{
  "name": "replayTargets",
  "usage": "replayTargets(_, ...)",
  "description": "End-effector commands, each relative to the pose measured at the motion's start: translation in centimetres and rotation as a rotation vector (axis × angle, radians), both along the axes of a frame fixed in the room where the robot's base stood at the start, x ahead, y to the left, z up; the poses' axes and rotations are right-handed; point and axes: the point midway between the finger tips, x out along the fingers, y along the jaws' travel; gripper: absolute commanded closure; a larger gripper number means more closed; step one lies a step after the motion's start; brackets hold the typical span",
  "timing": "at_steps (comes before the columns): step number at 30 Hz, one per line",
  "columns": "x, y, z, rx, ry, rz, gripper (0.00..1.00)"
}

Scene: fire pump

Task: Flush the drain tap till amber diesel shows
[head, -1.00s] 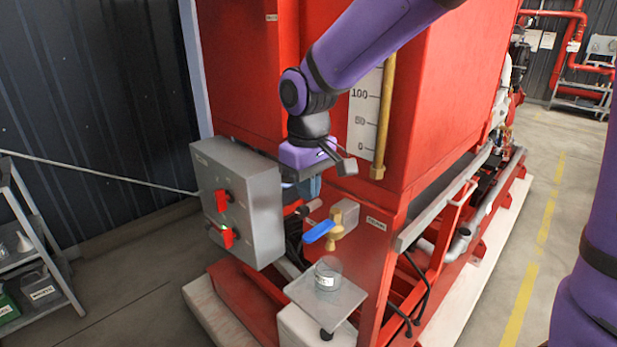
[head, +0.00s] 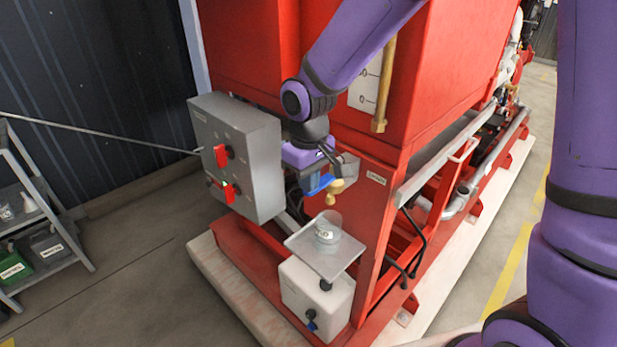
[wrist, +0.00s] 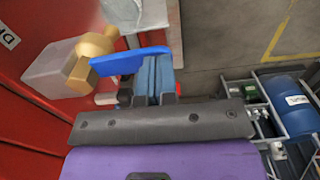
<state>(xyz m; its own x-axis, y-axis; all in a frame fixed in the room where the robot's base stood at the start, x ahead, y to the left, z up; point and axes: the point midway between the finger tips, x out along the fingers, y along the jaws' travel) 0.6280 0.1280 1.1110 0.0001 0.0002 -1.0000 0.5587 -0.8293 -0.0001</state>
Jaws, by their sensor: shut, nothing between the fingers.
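The brass drain tap (head: 336,187) sticks out from the red tank stand, and its blue lever (head: 319,184) points left. In the wrist view the tap (wrist: 88,58) and the lever (wrist: 128,62) show close up. My gripper (head: 308,186) is beside the lever. In the wrist view its blue-grey fingers (wrist: 153,78) are shut with nothing between them, right at the lever's free end; I cannot tell whether they touch it. A clear glass jar (head: 327,227) stands on the metal plate (head: 302,240) below the tap. I cannot make out any liquid in it.
A grey control box (head: 245,150) with red switches is close to the left of my gripper. A white container (head: 315,300) with a small blue-handled tap stands under the plate. A shelf (head: 40,215) with cans is at the far left. Floor between is clear.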

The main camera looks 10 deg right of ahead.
Motion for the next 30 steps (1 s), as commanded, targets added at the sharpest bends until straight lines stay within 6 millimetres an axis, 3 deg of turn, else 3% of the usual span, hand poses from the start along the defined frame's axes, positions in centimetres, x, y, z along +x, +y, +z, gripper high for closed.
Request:
replayTargets(11,-0.2,0.3,-0.4,-0.053,-0.036,0.004,1.0)
replayTargets(23,-0.4,0.6,-2.0,-0.231,-0.155,0.006,1.0)
replayTargets(30,-0.4,0.5,-3.0,-0.226,-0.15,0.001,1.0)
